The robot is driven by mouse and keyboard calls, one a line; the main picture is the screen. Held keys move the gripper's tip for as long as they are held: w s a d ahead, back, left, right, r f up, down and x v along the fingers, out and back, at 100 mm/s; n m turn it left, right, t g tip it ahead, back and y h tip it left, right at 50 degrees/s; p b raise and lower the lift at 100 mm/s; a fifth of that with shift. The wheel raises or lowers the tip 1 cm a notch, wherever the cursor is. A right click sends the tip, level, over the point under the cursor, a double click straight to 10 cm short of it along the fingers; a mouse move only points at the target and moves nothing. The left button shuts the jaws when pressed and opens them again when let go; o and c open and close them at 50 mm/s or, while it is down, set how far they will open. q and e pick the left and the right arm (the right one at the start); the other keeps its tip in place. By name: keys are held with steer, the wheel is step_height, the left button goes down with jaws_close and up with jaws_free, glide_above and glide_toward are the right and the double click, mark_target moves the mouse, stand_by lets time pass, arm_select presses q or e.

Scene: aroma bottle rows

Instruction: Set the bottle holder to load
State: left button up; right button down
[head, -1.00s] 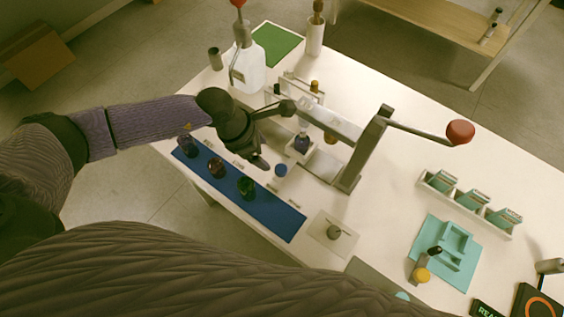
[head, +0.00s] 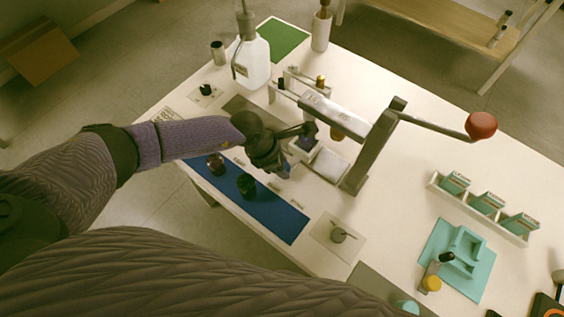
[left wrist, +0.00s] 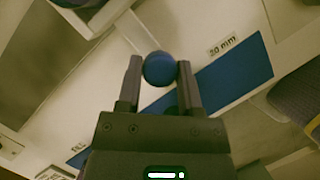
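The press (head: 362,150) stands on the white table, with a crank-like lever ending in a red knob. A small white holder (head: 327,166) sits at its foot, with a dark blue bottle (head: 309,131) at its left. My left gripper (head: 285,165) is low in front of the holder, between it and the blue mat. In the left wrist view, a round blue knob (left wrist: 159,69) sits between the fingertips of my left gripper (left wrist: 159,82). The fingers fit closely on both sides of it and appear shut on it. In the head view the gripper mostly hides this knob. My right gripper is out of view.
Dark bottles (head: 246,185) stand on the blue mat (head: 285,216); my arm hides the mat's far left. A white jug (head: 253,65) stands behind my left arm. A teal fixture (head: 459,254) and a row of teal boxes (head: 487,203) are at the right.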

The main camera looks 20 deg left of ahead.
arm_select(q)
jaws_close()
stand_by(1.0)
